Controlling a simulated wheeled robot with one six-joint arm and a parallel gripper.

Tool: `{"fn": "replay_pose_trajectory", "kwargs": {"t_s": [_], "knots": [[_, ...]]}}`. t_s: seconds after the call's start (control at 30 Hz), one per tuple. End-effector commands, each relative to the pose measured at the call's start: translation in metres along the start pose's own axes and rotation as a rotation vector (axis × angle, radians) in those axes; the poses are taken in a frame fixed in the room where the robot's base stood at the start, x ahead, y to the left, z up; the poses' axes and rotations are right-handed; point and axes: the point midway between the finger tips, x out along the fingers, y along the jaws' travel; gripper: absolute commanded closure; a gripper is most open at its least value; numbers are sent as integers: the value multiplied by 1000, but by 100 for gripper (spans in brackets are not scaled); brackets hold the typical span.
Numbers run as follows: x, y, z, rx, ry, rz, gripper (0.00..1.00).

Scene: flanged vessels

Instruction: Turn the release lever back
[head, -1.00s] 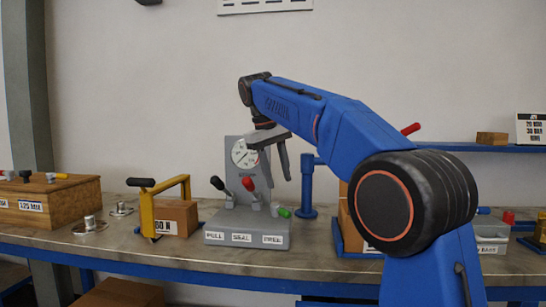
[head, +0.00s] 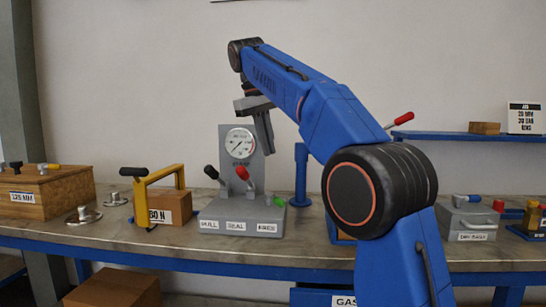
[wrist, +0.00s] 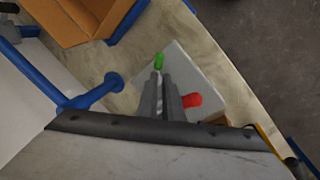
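A grey lever stand (head: 240,213) with a dial gauge (head: 240,143) on its back plate stands on the bench. Its front labels seem to read PULL, SEAL and FREE. It carries a black-handled lever (head: 211,172), a red-handled lever (head: 242,173) and, at the right by the FREE label, a green-handled lever (head: 279,202) leaning low to the right. My gripper (head: 268,150) hangs above the stand, touching no lever. In the wrist view, its two fingers (wrist: 162,76) are close together with a narrow gap and nothing between them, near the green handle (wrist: 159,60); the red handle (wrist: 194,100) is to the right.
A blue post (head: 301,175) stands just right of the stand. A yellow frame (head: 160,182) with a black grip and a cardboard box are left of it. A grey case (head: 475,220) is farther right. A blue shelf (head: 480,137) is on the wall.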

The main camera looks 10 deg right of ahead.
Motion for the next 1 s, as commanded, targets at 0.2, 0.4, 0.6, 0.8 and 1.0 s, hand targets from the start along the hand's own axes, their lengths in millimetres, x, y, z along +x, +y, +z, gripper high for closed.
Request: {"fn": "replay_pose_trajectory", "kwargs": {"t_s": [0.2, 0.4, 0.6, 0.8, 1.0], "knots": [[30, 31, 3, -38, 14, -134, 100], [63, 65, 10, -71, 77, -315, 100], [85, 99, 19, -71, 186, -482, 100], [97, 129, 28, -47, 312, -607, 100], [101, 144, 32, -30, 385, -661, 100]]}}
